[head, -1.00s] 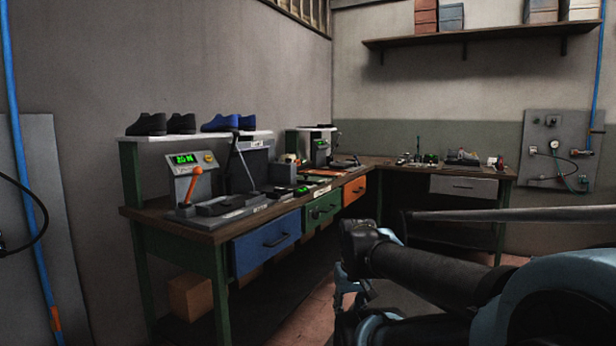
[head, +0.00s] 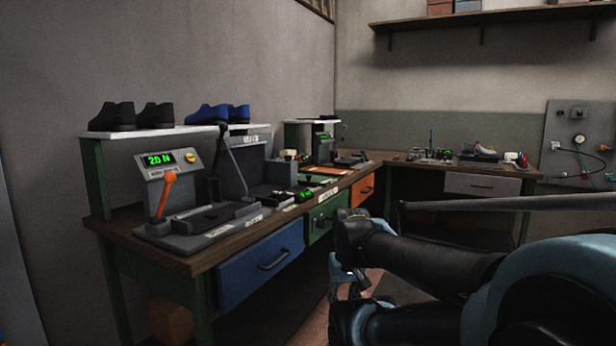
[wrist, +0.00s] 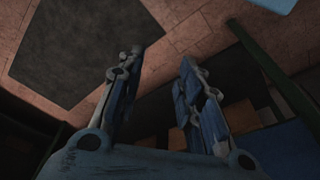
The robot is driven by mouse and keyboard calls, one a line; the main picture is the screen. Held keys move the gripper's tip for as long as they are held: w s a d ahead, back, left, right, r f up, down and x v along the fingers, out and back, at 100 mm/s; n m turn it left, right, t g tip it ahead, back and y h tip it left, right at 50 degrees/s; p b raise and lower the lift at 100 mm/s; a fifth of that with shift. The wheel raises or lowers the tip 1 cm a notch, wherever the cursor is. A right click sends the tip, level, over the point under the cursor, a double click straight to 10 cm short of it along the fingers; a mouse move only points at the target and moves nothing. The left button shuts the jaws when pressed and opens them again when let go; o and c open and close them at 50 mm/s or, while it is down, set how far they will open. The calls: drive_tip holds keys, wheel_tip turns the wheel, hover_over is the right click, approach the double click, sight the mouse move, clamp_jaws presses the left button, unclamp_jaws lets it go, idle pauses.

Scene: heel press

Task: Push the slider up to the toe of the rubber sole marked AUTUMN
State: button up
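The bench device at the left (head: 200,222) has a dark flat plate, an orange-handled lever (head: 165,195) and a green display reading about 20 N. A second, taller lever (head: 232,155) stands behind its right end. I cannot make out which part is the slider, and no sole marked AUTUMN is readable at this distance. My gripper (wrist: 160,75) is open and empty in the wrist view, over the floor. In the head view my folded arm is at the lower right, away from the bench; the fingertips are not clear there.
The wooden bench has a blue drawer (head: 262,262), a green drawer (head: 324,216) and an orange drawer (head: 362,191). Dark and blue shoes stand on a white shelf (head: 180,131) above it. Another bench (head: 470,167) runs along the back wall. A dark mat (wrist: 80,50) lies on the floor.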

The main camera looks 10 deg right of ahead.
drive_tip(key=shift+o, duration=1.3)
drive_tip(key=shift+r, duration=0.95)
wheel_tip(320, 180, up, 34)
drive_tip(key=n+t, duration=0.2)
hover_over(309, 176)
drive_tip(key=s+d, duration=0.1)
drive_tip(key=s, duration=0.5)
drive_tip(key=shift+y, duration=0.3)
drive_tip(key=x, duration=1.6)
drive_tip(key=shift+w+f, duration=0.25)
drive_tip(key=shift+w, duration=0.05)
drive_tip(key=c, duration=0.8)
